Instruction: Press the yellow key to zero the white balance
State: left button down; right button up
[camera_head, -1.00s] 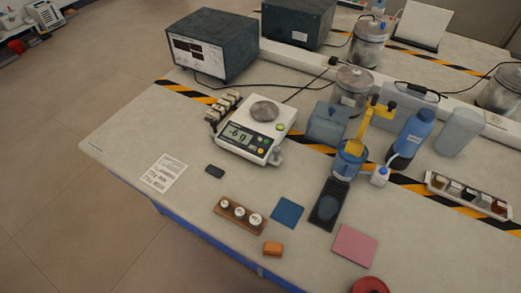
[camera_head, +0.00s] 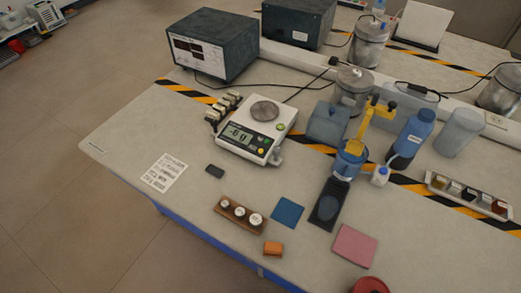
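The white balance (camera_head: 252,133) stands on the bench left of centre. A round metal pan (camera_head: 265,111) sits on its top and looks empty. Its display (camera_head: 239,134) shows dark digits that look like -6 and a further figure, too small to read surely. The yellow key (camera_head: 260,151) is a small round button at the right of the front panel. A green round spot (camera_head: 281,127) shows on the balance's right side. Neither of my grippers is in the view, and nothing covers the yellow key.
A wooden block with white-topped weights (camera_head: 240,214), a small black item (camera_head: 215,171) and a printed sheet (camera_head: 164,173) lie in front. A blue stand with a yellow arm (camera_head: 349,162) is to the right. Metal blocks (camera_head: 222,107) sit close at the balance's left. Bench (camera_head: 120,135) is clear at left.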

jog(key=shift+a, duration=0.15)
grip_shut()
jog(key=shift+a, duration=0.1)
dwell(0.5)
jog(key=shift+w, duration=0.1)
